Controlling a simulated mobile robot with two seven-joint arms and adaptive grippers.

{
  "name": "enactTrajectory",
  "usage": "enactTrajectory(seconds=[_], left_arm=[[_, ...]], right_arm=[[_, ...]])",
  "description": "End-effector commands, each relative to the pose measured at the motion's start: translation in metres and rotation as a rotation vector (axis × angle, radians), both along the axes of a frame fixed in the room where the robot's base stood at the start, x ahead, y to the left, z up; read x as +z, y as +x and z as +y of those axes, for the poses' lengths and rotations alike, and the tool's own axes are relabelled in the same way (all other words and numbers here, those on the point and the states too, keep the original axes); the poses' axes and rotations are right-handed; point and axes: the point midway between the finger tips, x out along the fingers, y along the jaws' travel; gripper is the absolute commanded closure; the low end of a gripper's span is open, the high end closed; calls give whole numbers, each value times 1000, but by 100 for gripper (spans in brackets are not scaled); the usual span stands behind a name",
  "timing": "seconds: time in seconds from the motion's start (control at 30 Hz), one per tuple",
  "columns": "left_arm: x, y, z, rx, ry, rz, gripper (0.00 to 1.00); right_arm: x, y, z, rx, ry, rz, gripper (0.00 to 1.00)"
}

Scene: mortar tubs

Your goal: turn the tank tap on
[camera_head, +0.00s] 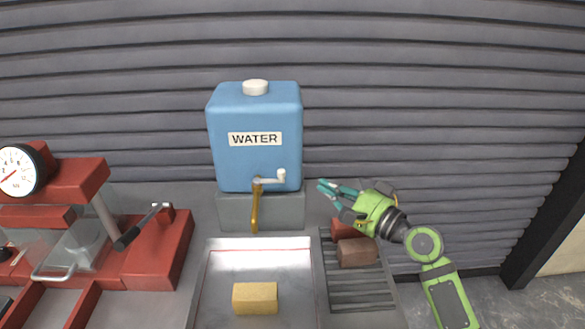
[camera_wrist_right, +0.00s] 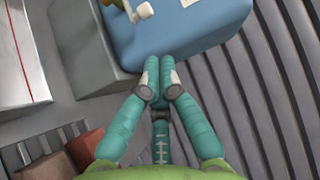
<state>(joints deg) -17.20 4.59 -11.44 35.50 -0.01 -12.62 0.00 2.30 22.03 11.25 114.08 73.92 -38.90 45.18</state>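The blue water tank (camera_head: 233,165) stands on a grey block (camera_head: 285,212) against the shutter wall. Its brass tap (camera_head: 255,208) hangs at the front, with a lever (camera_head: 268,181) pointing right and ending in a white knob (camera_head: 281,174). My right gripper (camera_head: 323,187) is right of the tank and apart from the knob. In the right wrist view its teal fingertips (camera_wrist_right: 162,72) are drawn together with nothing seen between them, in front of the tank's side (camera_wrist_right: 180,30). The white knob (camera_wrist_right: 144,11) shows at the top there. My left gripper is out of view.
Below the tap is a metal tray (camera_head: 225,262) with a yellow sponge-like block (camera_head: 255,298). A slatted rack (camera_head: 362,296) with brown-red blocks (camera_head: 357,253) lies under my right gripper. A red press with a gauge (camera_head: 150,250) stands at the left. Space between gripper and knob looks clear.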

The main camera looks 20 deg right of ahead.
Motion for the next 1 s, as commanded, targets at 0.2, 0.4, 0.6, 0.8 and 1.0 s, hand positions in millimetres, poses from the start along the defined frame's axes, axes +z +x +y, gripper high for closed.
enactTrajectory(seconds=[0.2,0.4,0.6,0.8,1.0], left_arm=[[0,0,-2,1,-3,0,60],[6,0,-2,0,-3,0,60],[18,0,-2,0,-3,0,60],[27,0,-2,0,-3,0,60],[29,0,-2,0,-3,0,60]], right_arm=[[0,0,0,-1,-2,-1,100],[3,11,5,-2,1,-3,100],[6,43,22,-2,2,-2,100],[4,72,38,-1,1,-2,100],[3,87,45,-2,-2,-2,100]])
